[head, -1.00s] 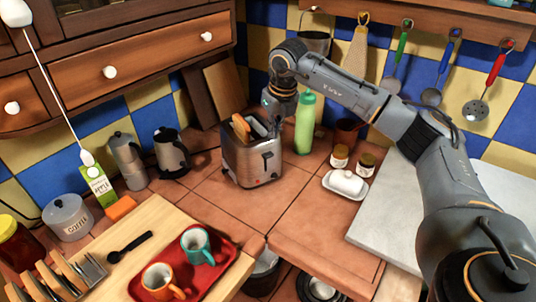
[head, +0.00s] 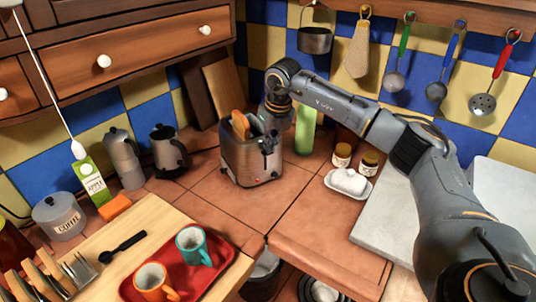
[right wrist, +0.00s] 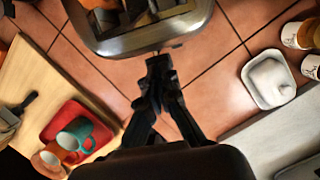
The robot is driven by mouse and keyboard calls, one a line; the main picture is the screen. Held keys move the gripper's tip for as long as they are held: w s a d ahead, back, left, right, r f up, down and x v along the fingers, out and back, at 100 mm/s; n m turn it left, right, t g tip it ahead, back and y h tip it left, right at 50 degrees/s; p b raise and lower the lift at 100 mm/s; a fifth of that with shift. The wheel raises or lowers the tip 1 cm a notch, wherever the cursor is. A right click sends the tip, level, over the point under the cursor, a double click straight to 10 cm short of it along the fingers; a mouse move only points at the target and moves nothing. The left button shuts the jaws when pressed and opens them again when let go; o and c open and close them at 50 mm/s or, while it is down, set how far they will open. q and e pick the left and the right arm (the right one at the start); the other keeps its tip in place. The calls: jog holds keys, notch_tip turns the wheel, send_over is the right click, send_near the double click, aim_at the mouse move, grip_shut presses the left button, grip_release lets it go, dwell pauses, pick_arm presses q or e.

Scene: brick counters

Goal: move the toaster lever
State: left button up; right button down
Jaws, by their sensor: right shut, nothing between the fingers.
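The metallic toaster (head: 240,163) stands on the tiled counter with bread slices (head: 239,124) in its slots. In the right wrist view the toaster (right wrist: 135,42) is at the top. My right gripper (head: 268,150) is shut and empty, pointing down in front of the toaster's near end face. In the right wrist view the gripper's closed fingertips (right wrist: 157,66) are right by the toaster's edge; I cannot tell whether they touch. The lever cannot be made out and seems hidden behind the fingers. My left gripper is not in view.
A green bottle (head: 305,132) stands behind my right arm. A butter dish (head: 348,183) and two jars are to the right. A kettle (head: 168,152) and moka pot (head: 124,160) stand left. A red tray (head: 218,264) with two mugs is in front. Tiles around the toaster's front are clear.

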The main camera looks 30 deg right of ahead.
jog(key=shift+f, duration=0.1)
jog(key=s+f+b, duration=0.2)
jog(key=f, duration=0.1)
jog(key=s+f+b, duration=0.1)
jog(key=f, duration=0.1)
dwell(0.9)
jog(key=shift+a, duration=0.1)
jog(key=v, duration=1.2)
jog(key=shift+s+f, duration=0.1)
